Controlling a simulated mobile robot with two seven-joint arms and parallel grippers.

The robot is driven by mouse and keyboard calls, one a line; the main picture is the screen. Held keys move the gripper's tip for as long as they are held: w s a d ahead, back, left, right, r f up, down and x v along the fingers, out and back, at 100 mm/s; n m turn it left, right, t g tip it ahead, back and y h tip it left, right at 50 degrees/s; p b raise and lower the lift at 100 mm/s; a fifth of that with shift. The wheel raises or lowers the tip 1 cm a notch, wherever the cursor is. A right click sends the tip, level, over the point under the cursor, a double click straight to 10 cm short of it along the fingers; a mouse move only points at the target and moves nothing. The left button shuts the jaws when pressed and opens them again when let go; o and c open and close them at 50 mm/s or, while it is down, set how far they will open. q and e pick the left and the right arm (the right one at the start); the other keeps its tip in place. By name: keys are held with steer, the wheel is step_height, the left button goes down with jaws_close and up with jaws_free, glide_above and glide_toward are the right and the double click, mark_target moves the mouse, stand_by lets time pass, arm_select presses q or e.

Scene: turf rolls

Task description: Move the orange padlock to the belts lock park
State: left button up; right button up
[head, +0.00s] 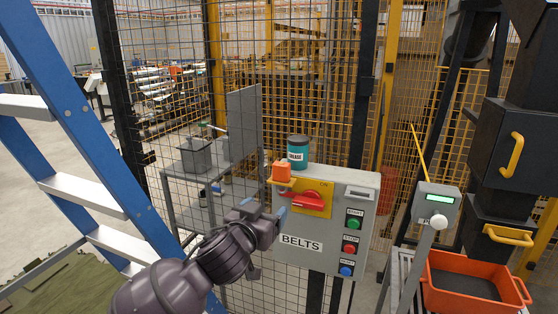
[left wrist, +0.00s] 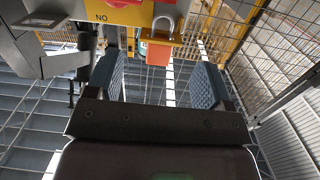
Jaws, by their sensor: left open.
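The orange padlock (head: 281,173) is at the left edge of the yellow switch plate on the grey BELTS box (head: 325,255), beside the red rotary switch (head: 309,199). In the left wrist view the padlock (left wrist: 158,54) shows ahead, between the fingers in the picture, with its shackle at a yellow tab. My left gripper (head: 265,208) is open and empty, just below and left of the padlock; I see no contact. A pale grey bracket (head: 360,192) sits at the box's upper right; I cannot tell whether it is the belts lock park. My right gripper is not in view.
A blue ladder (head: 85,120) stands at left. A grey post with a display (head: 437,199) and an orange tray (head: 460,300) are at right.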

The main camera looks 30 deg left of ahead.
arm_select(q)
glide_toward(280, 173)
steer(key=shift+n+t, duration=0.3)
steer(key=shift+t, duration=0.1)
steer(key=x, duration=0.5)
steer(key=shift+w+d+f+p, duration=0.1)
steer(key=shift+f+p, duration=0.2)
steer(key=shift+p, duration=0.1)
steer(key=shift+w, duration=0.7)
steer(key=x, duration=0.2)
steer(key=p+x, duration=0.1)
steer(key=x, duration=0.1)
steer(key=shift+s+a+f, duration=0.1)
steer(key=shift+a, duration=0.25)
steer(key=shift+w+a, duration=0.1)
steer(key=shift+w, duration=0.3)
steer(key=c, duration=0.9)
steer(key=shift+c, duration=0.7)
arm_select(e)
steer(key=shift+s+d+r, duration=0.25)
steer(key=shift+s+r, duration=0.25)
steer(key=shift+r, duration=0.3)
